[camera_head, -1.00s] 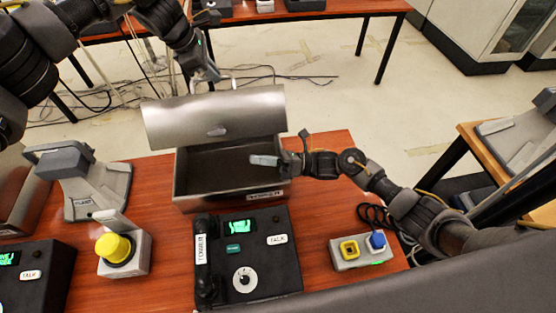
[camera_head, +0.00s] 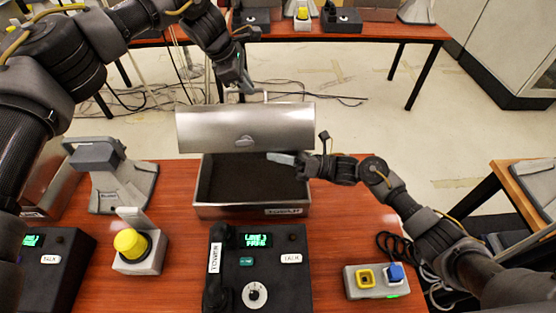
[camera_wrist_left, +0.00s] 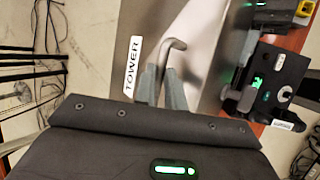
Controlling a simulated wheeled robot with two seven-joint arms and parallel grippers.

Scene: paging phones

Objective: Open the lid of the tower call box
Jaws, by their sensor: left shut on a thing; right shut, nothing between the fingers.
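The tower call box (camera_head: 205,212) is a metal box with a dark, empty-looking inside and a small label on its front. Its curved silver lid (camera_head: 290,127) stands raised at the back edge, so the box is open. My left gripper (camera_head: 246,86) is behind the lid's top edge. In the left wrist view my left gripper (camera_wrist_left: 166,82) is shut on the bent metal handle (camera_wrist_left: 174,45) of the lid, beside a TOWER label (camera_wrist_left: 132,66). My right gripper (camera_head: 277,157) is shut and empty, over the box opening in front of the lid.
A grey box with yellow and blue buttons (camera_head: 350,289) is at the right, a yellow button box (camera_head: 148,263) at the left. A grey stand (camera_head: 108,200) is farther left.

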